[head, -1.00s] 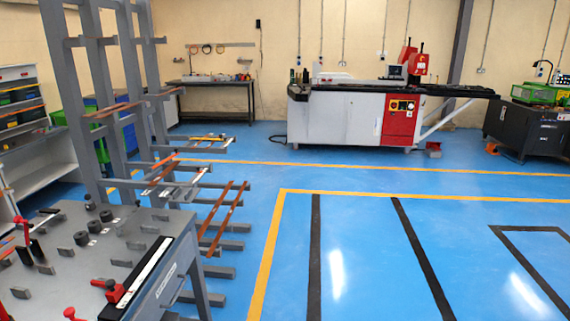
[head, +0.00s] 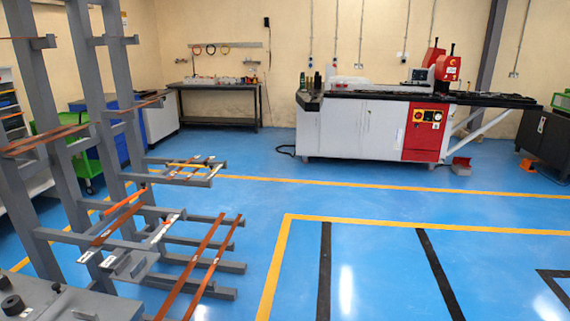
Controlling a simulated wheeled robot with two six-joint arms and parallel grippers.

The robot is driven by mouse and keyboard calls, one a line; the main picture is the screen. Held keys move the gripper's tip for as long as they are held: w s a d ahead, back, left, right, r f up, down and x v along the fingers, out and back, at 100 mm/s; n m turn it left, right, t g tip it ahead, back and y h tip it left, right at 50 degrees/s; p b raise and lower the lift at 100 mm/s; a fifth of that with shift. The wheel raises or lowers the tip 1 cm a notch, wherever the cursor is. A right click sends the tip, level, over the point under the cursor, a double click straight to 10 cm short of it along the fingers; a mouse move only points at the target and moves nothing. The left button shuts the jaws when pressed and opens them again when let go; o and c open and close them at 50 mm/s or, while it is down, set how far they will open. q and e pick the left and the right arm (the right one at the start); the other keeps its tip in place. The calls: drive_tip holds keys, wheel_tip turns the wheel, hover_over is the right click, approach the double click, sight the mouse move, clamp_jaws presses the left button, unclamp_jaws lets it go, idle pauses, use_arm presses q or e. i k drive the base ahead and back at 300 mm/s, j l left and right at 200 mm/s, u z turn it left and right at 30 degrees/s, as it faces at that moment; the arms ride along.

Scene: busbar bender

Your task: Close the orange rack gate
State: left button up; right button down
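The grey cantilever rack (head: 92,110) stands at the left, with arms reaching out to the right at several heights. A short bright orange bar (head: 124,203), which looks like the orange gate, sits slanted at the rack's low arms near an upright. I cannot tell from here whether it is open or closed. Copper-coloured bars lie on the low arms, with two long ones (head: 200,268) nearest me. Neither of my grippers is in view.
A grey bench top (head: 50,303) fills the lower left corner. The white and red machine (head: 365,127) stands at the back, beside a dark table (head: 217,104). Blue floor (head: 375,265) with yellow and black lines is clear in the middle and right.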

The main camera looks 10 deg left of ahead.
sight(102, 215)
drive_tip(key=i+u, duration=0.1)
drive_tip(key=i, duration=0.45)
drive_tip(key=i+l+u, duration=0.15)
drive_tip(key=i, duration=0.4)
drive_tip(key=i+l+u, duration=0.1)
drive_tip(key=i, duration=0.45)
drive_tip(key=i+u, duration=0.25)
drive_tip(key=u, duration=0.25)
drive_tip(key=i+l+u, duration=0.15)
drive_tip(key=u, duration=0.3)
drive_tip(key=i+l+u, duration=0.25)
drive_tip(key=u, duration=0.25)
drive_tip(key=i+l+u, duration=0.25)
drive_tip(key=u, duration=0.2)
